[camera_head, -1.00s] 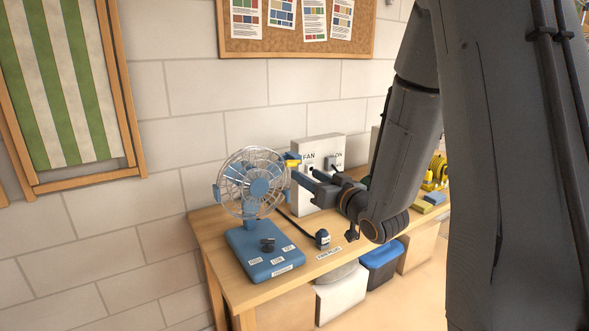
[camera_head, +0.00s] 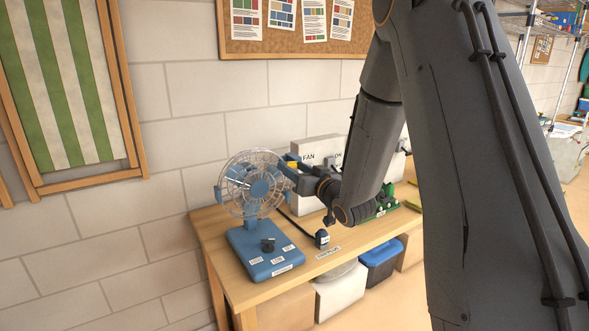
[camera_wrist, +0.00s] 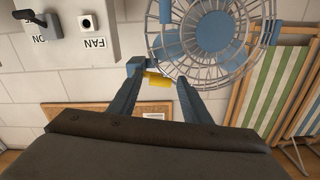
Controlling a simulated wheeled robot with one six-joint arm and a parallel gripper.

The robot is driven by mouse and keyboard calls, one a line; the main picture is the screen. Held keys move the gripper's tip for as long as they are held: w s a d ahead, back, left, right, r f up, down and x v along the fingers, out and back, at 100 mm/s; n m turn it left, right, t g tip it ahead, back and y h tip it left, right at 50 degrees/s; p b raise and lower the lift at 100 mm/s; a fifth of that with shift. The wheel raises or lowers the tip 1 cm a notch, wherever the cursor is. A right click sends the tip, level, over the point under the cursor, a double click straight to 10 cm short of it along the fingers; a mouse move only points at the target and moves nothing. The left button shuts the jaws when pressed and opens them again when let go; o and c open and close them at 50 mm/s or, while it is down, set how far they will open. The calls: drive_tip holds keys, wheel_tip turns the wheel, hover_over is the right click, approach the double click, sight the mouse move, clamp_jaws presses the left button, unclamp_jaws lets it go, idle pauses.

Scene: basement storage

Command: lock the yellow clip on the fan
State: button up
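The blue fan (camera_head: 262,248) stands on the left end of the wooden bench. Its round wire cage faces forward, and the cage also shows in the wrist view (camera_wrist: 207,38). The yellow clip (camera_wrist: 158,79) is at the cage's edge, beside a small blue block (camera_wrist: 136,65). In the head view the clip is mostly hidden by my gripper. My gripper (camera_wrist: 160,86) is open. Its two blue-grey fingers lie on either side of the clip, near their tips; I cannot tell whether either touches it. In the head view my gripper (camera_head: 287,172) is right beside the cage's right edge.
A white panel marked FAN (camera_head: 318,149) with a socket and switch stands behind my gripper. Bins sit below. A striped frame (camera_head: 62,90) and a cork board hang on the wall.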

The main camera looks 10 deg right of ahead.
drive_tip(key=c, duration=0.9)
drive_tip(key=f+n+b, duration=0.1)
drive_tip(key=n+b, duration=0.1)
drive_tip(key=shift+b, duration=0.35)
drive_tip(key=o, duration=1)
drive_tip(key=shift+o, duration=0.2)
drive_tip(key=b+v, duration=0.1)
drive_tip(key=v, duration=0.7)
drive_tip(key=shift+b, duration=0.35)
drive_tip(key=shift+r, duration=0.1)
